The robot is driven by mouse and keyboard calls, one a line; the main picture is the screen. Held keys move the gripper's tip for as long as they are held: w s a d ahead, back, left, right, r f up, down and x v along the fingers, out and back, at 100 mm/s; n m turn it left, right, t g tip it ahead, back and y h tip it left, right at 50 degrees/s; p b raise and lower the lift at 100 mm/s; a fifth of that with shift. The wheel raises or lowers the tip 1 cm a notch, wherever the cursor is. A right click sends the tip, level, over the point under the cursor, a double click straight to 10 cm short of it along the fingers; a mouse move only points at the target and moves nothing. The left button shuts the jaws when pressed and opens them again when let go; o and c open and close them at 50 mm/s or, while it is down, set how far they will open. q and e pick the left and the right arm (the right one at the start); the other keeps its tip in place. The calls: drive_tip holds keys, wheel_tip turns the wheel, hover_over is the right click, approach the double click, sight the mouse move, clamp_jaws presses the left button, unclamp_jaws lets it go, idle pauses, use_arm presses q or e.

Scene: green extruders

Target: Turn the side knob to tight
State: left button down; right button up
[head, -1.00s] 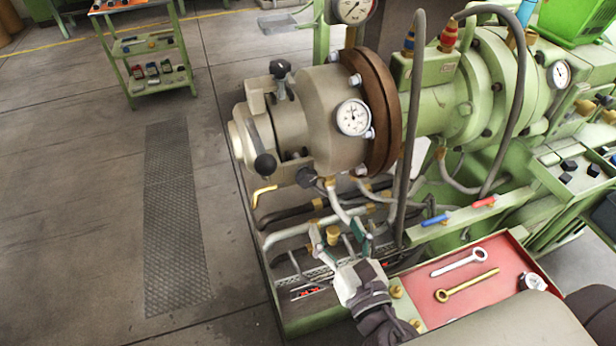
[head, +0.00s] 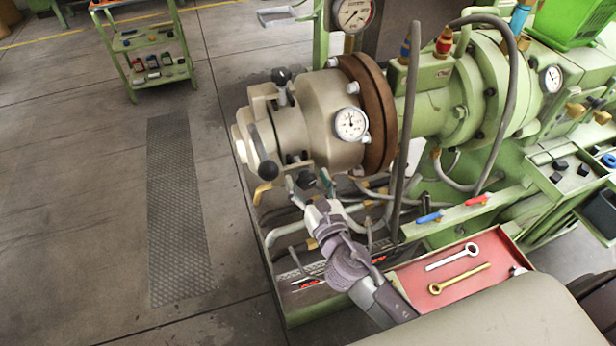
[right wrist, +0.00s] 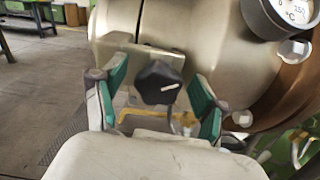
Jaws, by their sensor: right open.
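The side knob (right wrist: 158,83) is black with a white mark. It sits on the metal extruder head (right wrist: 190,35) in the right wrist view. In the head view the knob (head: 306,180) shows as a small dark shape low on the head's near side. My right gripper (right wrist: 159,88) is open, with its green-padded fingers on either side of the knob and a visible gap to each. The gripper also shows in the head view (head: 308,184), below the extruder head. I cannot tell how deep the knob sits between the fingers. My left gripper is not in view.
Pipes (head: 285,232) run below. A red tray (head: 495,248) holds two wrenches at the right. A green cart (head: 145,50) stands far left.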

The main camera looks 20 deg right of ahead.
drive_tip(key=c, duration=1.1)
drive_tip(key=shift+c, duration=0.3)
